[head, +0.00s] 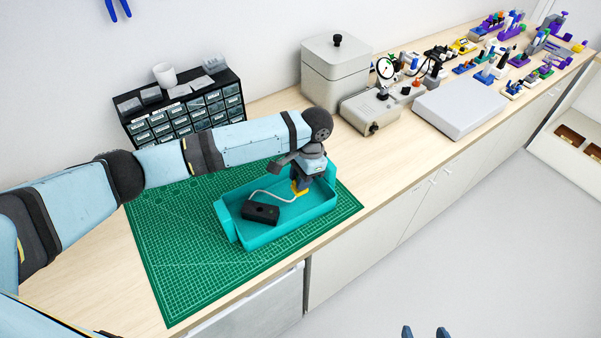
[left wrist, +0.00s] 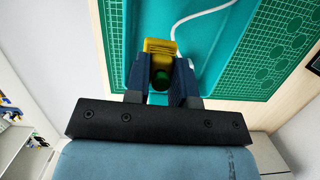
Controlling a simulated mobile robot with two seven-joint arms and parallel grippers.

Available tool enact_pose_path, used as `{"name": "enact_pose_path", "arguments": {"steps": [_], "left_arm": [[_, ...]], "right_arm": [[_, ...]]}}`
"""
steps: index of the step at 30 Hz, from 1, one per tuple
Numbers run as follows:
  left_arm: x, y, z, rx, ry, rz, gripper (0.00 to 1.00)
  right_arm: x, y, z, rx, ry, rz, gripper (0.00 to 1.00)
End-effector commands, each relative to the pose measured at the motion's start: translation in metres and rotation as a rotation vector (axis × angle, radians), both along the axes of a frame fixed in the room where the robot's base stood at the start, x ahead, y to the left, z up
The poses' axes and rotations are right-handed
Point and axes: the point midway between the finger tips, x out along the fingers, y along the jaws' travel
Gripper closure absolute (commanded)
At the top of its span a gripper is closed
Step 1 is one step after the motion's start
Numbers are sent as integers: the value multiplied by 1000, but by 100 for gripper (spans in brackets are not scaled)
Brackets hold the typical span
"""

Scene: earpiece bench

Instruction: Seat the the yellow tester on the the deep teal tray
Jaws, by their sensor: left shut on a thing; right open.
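The deep teal tray (head: 262,236) lies on the green cutting mat, its walls raised around an open floor. The yellow tester (head: 299,191) is over the tray's right part. My left gripper (head: 301,182) points down and is shut on the tester. In the left wrist view the tester (left wrist: 160,46) sits between the two fingers (left wrist: 161,82), with a green round part below its yellow end. The tray (left wrist: 215,25) is behind it. I cannot tell whether the tester touches the tray floor. My right gripper (head: 425,332) shows only its fingertips, apart and empty, at the bottom edge.
A black box (head: 261,213) lies in the tray with a white cable (head: 272,194) running toward the tester. The green mat (head: 180,245) is clear around the tray. A drawer cabinet (head: 185,110), a grey bin (head: 335,72) and a dial gauge stand (head: 385,95) stand behind.

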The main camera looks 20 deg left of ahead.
Motion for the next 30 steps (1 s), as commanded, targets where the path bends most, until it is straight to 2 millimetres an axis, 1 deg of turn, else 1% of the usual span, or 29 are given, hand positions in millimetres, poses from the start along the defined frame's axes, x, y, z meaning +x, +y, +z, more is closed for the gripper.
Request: {"name": "enact_pose_path", "arguments": {"steps": [3, 18, 27, 30], "left_arm": [[0, 0, -12, 0, 0, 2, 100], [0, 0, -57, 0, 0, 2, 100], [0, 0, -80, 0, 0, 2, 100], [0, 0, -85, -1, 0, 2, 100]], "right_arm": [[1, -1, 0, -1, -3, 0, 27], [-3, -4, -4, -20, -6, 17, 27], [-5, -3, -4, -23, -6, 24, 27], [-4, -2, -4, -21, -7, 24, 27]]}}
